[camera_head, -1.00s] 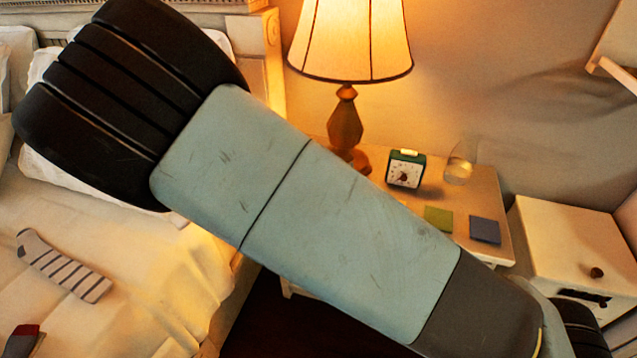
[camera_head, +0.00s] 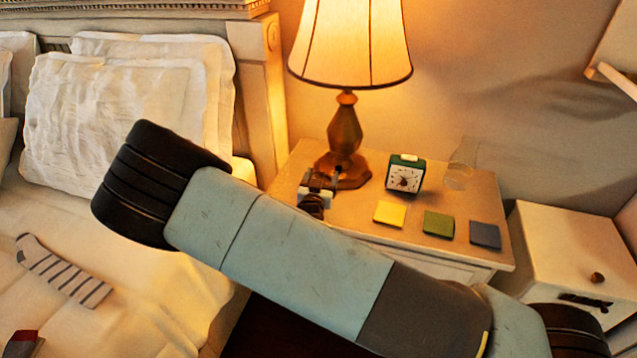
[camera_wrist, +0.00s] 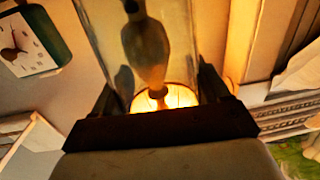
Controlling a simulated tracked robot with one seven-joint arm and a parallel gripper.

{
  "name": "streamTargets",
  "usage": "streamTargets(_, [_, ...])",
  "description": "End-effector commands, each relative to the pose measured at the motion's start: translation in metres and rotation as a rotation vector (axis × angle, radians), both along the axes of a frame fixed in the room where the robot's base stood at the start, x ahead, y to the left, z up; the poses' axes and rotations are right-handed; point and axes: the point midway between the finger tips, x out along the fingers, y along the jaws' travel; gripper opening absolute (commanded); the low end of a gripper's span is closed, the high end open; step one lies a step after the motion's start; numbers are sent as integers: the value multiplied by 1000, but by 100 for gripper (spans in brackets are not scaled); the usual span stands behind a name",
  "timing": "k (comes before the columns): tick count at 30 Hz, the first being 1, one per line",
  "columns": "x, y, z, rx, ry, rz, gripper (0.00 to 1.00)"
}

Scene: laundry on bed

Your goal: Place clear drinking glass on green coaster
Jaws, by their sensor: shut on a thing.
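My gripper (camera_head: 322,182) is over the left side of the nightstand, in front of the lamp base. In the wrist view, its dark fingers (camera_wrist: 162,85) are shut on a clear drinking glass (camera_wrist: 108,35), with the lamp showing through it. This held glass is hard to make out in the head view. The green coaster (camera_head: 438,224) lies bare on the nightstand, right of the gripper, between a yellow coaster (camera_head: 390,213) and a blue coaster (camera_head: 485,234). A second faint clear vessel (camera_head: 459,176) stands at the back right.
The lamp (camera_head: 345,138) stands behind the gripper. A green clock (camera_head: 405,174) stands behind the coasters and shows in the wrist view (camera_wrist: 28,40). The nightstand (camera_head: 350,226) has bare room along its front left. A white cabinet (camera_head: 560,240) stands at right.

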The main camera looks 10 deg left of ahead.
Motion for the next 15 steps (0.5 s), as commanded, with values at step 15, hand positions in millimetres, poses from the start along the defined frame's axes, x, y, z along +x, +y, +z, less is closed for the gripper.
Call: streamTargets(15, [-1, -1, -21, -2, 1, 0, 18])
